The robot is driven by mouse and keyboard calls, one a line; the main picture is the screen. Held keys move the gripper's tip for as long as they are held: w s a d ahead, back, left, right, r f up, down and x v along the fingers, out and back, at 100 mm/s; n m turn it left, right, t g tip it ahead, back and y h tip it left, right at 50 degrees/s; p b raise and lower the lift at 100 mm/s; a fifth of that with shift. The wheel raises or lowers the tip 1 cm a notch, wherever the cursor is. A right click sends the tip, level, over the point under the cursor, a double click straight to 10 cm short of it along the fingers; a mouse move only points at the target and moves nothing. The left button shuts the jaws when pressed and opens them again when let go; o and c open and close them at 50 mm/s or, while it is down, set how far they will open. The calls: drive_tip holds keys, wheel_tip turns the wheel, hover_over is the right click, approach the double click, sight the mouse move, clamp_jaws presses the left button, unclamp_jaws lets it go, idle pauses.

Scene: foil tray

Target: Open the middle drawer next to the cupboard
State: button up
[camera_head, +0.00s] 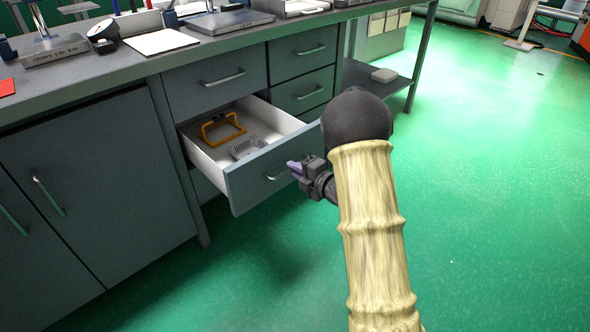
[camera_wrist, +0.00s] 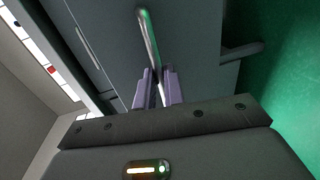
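The middle drawer (camera_head: 250,172) beside the cupboard (camera_head: 95,190) stands pulled well out below a closed upper drawer (camera_head: 215,85). Its inside is white and holds a yellow-orange frame-like item (camera_head: 222,128) and a grey slotted item (camera_head: 247,148). Its silver bar handle (camera_head: 275,178) is on the front panel, and the handle also shows in the wrist view (camera_wrist: 148,35). My gripper (camera_head: 295,168) is at the handle's right end. In the wrist view its purple fingers (camera_wrist: 158,88) are close together with the handle's end between them.
A second column of closed drawers (camera_head: 302,45) is to the right. The worktop (camera_head: 110,65) above carries a dark box, paper and instruments. Green floor (camera_head: 480,200) is open at the right, past a low shelf (camera_head: 385,90).

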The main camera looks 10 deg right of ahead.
drive_tip(key=o, duration=0.4)
drive_tip(key=shift+d, duration=0.1)
drive_tip(key=p+v, duration=0.4)
drive_tip(key=v, duration=1.3)
drive_tip(key=shift+s+d+p, duration=0.15)
drive_tip(key=shift+s+p, duration=0.05)
drive_tip(key=shift+p, duration=0.15)
drive_tip(key=shift+w+r, duration=0.1)
